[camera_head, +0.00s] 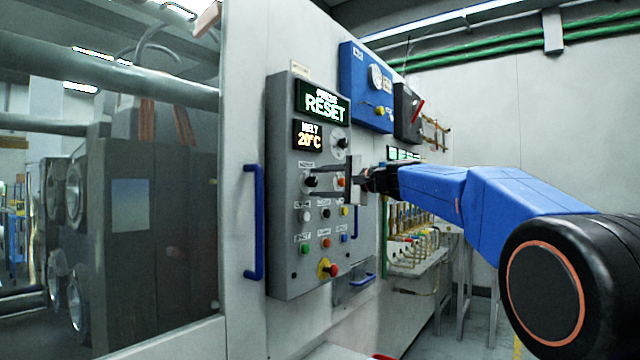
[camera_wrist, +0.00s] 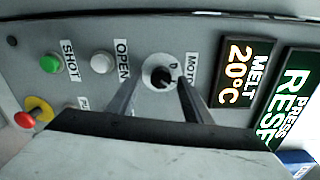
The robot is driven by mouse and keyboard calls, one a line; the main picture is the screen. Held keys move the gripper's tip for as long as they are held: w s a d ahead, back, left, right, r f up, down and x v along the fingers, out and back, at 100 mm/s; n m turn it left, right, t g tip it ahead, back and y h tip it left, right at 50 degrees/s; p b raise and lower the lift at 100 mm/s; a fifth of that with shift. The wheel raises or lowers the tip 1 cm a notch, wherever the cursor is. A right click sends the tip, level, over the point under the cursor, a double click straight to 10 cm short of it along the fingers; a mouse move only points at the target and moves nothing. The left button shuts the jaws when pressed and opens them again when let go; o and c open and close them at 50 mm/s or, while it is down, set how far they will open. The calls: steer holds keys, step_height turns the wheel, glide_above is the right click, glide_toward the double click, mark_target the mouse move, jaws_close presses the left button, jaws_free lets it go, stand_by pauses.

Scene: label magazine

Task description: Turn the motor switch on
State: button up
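The motor switch is a small black knob on a round pale plate on the grey control panel (camera_head: 283,255). It shows in the head view (camera_head: 310,181) and in the wrist view (camera_wrist: 161,77), beside a partly cut-off label reading "MOTO". My gripper (camera_head: 316,180) is open in front of the panel, and its two fingers point at the knob. In the wrist view the fingertips (camera_wrist: 158,84) lie on either side of the knob with gaps showing. I cannot tell whether they touch the panel or how far the knob is turned.
The panel's displays read "PRESS RESET" (camera_head: 324,103) and "MELT 20°C" (camera_head: 308,136). Several buttons sit below the switch, with a red emergency stop (camera_head: 328,269) at the bottom. A blue door handle (camera_head: 254,222) stands out left of the panel. A blue box (camera_head: 362,85) is mounted at upper right.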

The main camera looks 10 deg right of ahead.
steer(key=v, duration=1.7)
steer(key=shift+d, duration=0.2)
steer(key=shift+s+f, duration=0.1)
steer(key=shift+s, duration=0.05)
steer(key=s+a+f+n+g+h, duration=0.1)
steer(key=s+a+f+g, duration=0.15)
steer(key=s+f, duration=0.4)
steer(key=s+a+f+n+g+h, duration=0.1)
steer(key=s+a+f+n+h, duration=0.2)
steer(key=f, duration=0.7)
steer(key=s+a+f+g, duration=0.2)
steer(key=s+a+f, duration=0.3)
steer(key=f, duration=0.3)
steer(key=s+d+f+n+g+h, duration=0.1)
steer(key=s+d+f+n+h, duration=0.1)
steer(key=s+f, duration=0.8)
steer(key=s+d+f+n+g+h, duration=0.2)
steer(key=s+f+n+h, duration=0.3)
steer(key=s+f, duration=0.6)
step_height(320, 180, down, 5)
steer(key=shift+s+d+f+n, duration=0.2)
steer(key=shift+s+d+n, duration=0.15)
steer(key=shift+d, duration=0.2)
